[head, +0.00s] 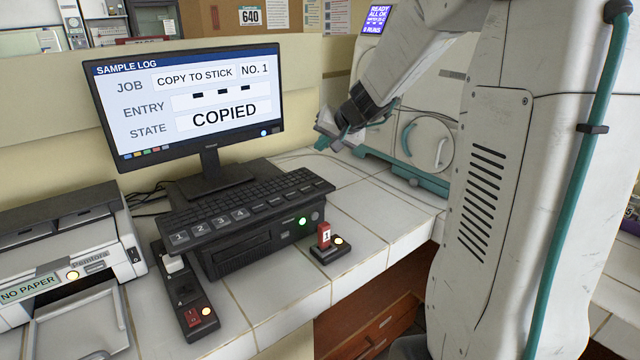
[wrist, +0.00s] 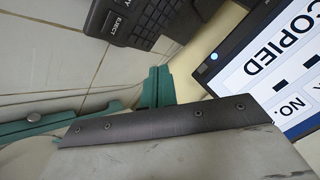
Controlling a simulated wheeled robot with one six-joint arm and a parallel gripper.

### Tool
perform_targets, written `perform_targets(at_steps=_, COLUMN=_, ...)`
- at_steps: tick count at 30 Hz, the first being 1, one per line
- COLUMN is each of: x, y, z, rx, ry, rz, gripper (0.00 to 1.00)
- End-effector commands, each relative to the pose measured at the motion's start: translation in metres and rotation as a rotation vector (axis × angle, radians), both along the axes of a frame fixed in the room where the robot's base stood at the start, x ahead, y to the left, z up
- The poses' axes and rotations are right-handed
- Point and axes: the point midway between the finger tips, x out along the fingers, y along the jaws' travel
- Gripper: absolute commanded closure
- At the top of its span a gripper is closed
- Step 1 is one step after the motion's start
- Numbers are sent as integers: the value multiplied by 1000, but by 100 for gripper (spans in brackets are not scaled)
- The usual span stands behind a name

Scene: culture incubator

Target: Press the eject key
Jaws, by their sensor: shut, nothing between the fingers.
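The black keyboard (head: 240,202) lies on top of a black computer unit (head: 262,247) on the white tiled bench. The wrist view shows the keyboard's corner with a key marked EJECT (wrist: 116,26); in the head view its lettering is too small to read. My gripper (head: 323,143) is shut and empty, beyond the keyboard's right end and apart from it. Its teal fingers (wrist: 156,88) also show in the wrist view. The monitor (head: 195,98) reads COPY TO STICK, NO. 1, COPIED. A red stick marked 1 (head: 324,235) stands upright in a small black dock (head: 331,251).
A black switch strip (head: 186,300) stands left of the computer unit. A printer (head: 65,250) marked NO PAPER is at far left. A white machine with a round door (head: 430,142) stands behind my arm. Bare tiles (head: 370,205) lie right of the keyboard.

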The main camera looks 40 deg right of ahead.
Motion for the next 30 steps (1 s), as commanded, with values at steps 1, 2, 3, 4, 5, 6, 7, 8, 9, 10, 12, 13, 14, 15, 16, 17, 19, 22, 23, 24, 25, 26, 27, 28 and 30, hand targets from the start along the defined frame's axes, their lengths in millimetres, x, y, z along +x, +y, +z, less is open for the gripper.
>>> perform_targets(at_steps=1, x=0, y=0, z=-7, rx=3, ry=2, rz=0, gripper=100)
perform_targets(at_steps=2, x=0, y=1, z=-10, rx=4, ry=3, rz=0, gripper=100)
perform_targets(at_steps=3, x=-1, y=1, z=-16, rx=2, ry=4, rz=0, gripper=100)
perform_targets(at_steps=4, x=-1, y=0, z=-21, rx=3, ry=5, rz=-2, gripper=100)
perform_targets(at_steps=5, x=-1, y=0, z=-25, rx=2, ry=5, rz=-2, gripper=100)
perform_targets(at_steps=6, x=0, y=0, z=-31, rx=3, ry=4, rz=-1, gripper=100)
perform_targets(at_steps=7, x=0, y=1, z=-35, rx=3, ry=4, rz=-1, gripper=100)
perform_targets(at_steps=8, x=-1, y=1, z=-40, rx=3, ry=4, rz=-1, gripper=100)
perform_targets(at_steps=9, x=-1, y=1, z=-46, rx=4, ry=5, rz=-1, gripper=100)
perform_targets(at_steps=10, x=-1, y=1, z=-50, rx=3, ry=5, rz=-1, gripper=100)
perform_targets(at_steps=12, x=-1, y=0, z=-58, rx=2, ry=4, rz=-2, gripper=100)
perform_targets(at_steps=13, x=0, y=0, z=-61, rx=2, ry=3, rz=0, gripper=100)
perform_targets(at_steps=14, x=0, y=0, z=-64, rx=2, ry=3, rz=0, gripper=100)
perform_targets(at_steps=15, x=-1, y=0, z=-68, rx=3, ry=3, rz=-1, gripper=100)
perform_targets(at_steps=16, x=-1, y=1, z=-70, rx=2, ry=3, rz=0, gripper=100)
perform_targets(at_steps=17, x=-1, y=1, z=-72, rx=2, ry=3, rz=0, gripper=100)
perform_targets(at_steps=19, x=-1, y=1, z=-75, rx=1, ry=2, rz=0, gripper=100)
perform_targets(at_steps=22, x=-1, y=0, z=-78, rx=1, ry=1, rz=-1, gripper=100)
perform_targets(at_steps=23, x=-1, y=0, z=-78, rx=1, ry=1, rz=-1, gripper=100)
perform_targets(at_steps=24, x=-1, y=0, z=-79, rx=0, ry=1, rz=0, gripper=100)
perform_targets(at_steps=25, x=-1, y=0, z=-79, rx=0, ry=1, rz=0, gripper=100)
perform_targets(at_steps=26, x=-1, y=0, z=-79, rx=0, ry=1, rz=0, gripper=100)
perform_targets(at_steps=27, x=-1, y=0, z=-79, rx=0, ry=1, rz=0, gripper=100)
perform_targets(at_steps=28, x=-1, y=0, z=-79, rx=0, ry=1, rz=0, gripper=100)
perform_targets(at_steps=30, x=-1, y=0, z=-79, rx=0, ry=1, rz=0, gripper=100)
